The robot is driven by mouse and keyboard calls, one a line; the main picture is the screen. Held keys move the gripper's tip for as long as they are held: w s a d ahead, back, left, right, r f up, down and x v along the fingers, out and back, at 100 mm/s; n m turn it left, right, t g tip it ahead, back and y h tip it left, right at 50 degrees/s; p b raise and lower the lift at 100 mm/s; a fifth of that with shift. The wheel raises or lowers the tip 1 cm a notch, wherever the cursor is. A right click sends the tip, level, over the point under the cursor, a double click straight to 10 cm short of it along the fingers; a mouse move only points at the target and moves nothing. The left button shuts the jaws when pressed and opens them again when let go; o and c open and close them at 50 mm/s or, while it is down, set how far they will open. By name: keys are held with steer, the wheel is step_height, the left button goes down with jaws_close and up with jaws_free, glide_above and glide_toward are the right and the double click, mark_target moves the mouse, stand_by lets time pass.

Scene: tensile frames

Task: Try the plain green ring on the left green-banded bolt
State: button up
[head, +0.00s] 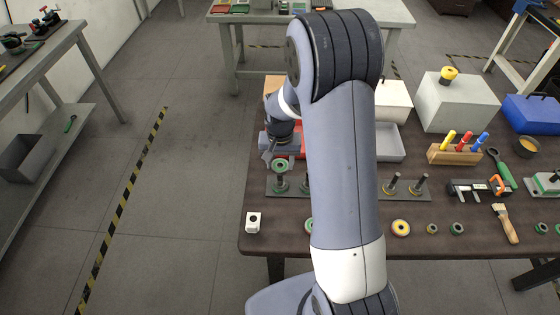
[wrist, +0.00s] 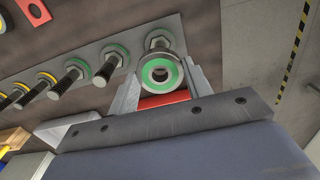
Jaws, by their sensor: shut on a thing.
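My gripper (head: 280,151) is shut on a ring (head: 280,166) with a green face and a pale metal rim. In the wrist view the ring (wrist: 160,74) sits between the two fingertips (wrist: 158,86), its hole open. In the head view it is just above the leftmost green-banded bolt (head: 280,186), which stands upright on a grey plate (head: 357,189). In the wrist view this bolt (wrist: 159,42) is behind the ring, its tip partly hidden; I cannot tell whether the tip has entered the hole. Another green-banded bolt (wrist: 111,64) stands beside it.
Yellow-banded bolts (head: 393,184) stand on the plate's right part. A white block (head: 253,222), a yellow ring (head: 400,228) and several small rings lie along the front edge. My arm hides the plate's middle. A grey tray (head: 390,145) and wooden tool holder (head: 453,155) stand behind.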

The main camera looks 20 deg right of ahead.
steer(key=shift+f+b, duration=0.45)
steer(key=shift+b, duration=0.1)
stand_by(0.9)
